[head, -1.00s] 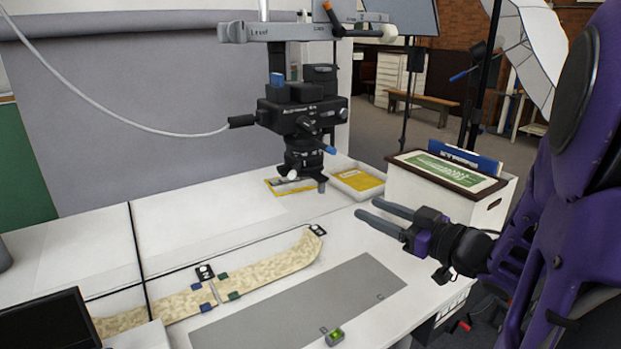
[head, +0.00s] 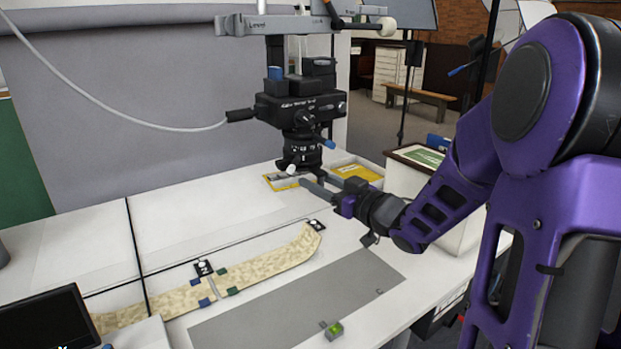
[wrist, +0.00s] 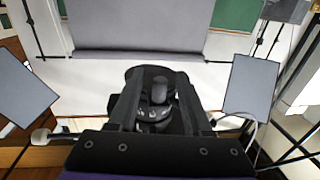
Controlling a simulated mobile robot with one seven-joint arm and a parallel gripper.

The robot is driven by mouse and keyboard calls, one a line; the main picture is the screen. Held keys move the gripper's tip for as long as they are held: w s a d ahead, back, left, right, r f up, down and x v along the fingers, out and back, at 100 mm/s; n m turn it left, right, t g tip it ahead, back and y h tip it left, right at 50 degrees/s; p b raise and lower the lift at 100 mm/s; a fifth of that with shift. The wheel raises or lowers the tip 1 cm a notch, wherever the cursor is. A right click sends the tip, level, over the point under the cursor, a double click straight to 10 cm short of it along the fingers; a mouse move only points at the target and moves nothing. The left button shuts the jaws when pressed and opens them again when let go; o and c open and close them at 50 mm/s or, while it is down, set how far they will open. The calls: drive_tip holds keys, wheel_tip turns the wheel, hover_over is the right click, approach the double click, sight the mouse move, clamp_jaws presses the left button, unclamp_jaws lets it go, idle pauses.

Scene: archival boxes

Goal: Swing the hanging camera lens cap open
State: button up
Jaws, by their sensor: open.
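The camera (head: 300,108) hangs lens-down from a grey crossbar over the white table in the head view. Its black lens (head: 303,150) ends in a dark cap area (head: 297,166) with a pale knob at its side; my gripper partly hides this end. My gripper (head: 310,180) reaches in from the right at the lens's lower end. In the wrist view my open gripper (wrist: 160,88) has one finger on each side of a short grey peg (wrist: 160,92), above a dark round part with white marks. Whether a finger touches the peg I cannot tell.
A yellow item in a white tray (head: 357,171) lies just behind my gripper. A box with a framed green card (head: 422,156) stands to the right. A patterned strip (head: 265,268) and a grey mat (head: 300,300) lie in front. A thin cable runs left from the camera.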

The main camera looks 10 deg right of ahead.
drive_tip(key=shift+x, duration=1.3)
clamp_jaws()
idle(0.5)
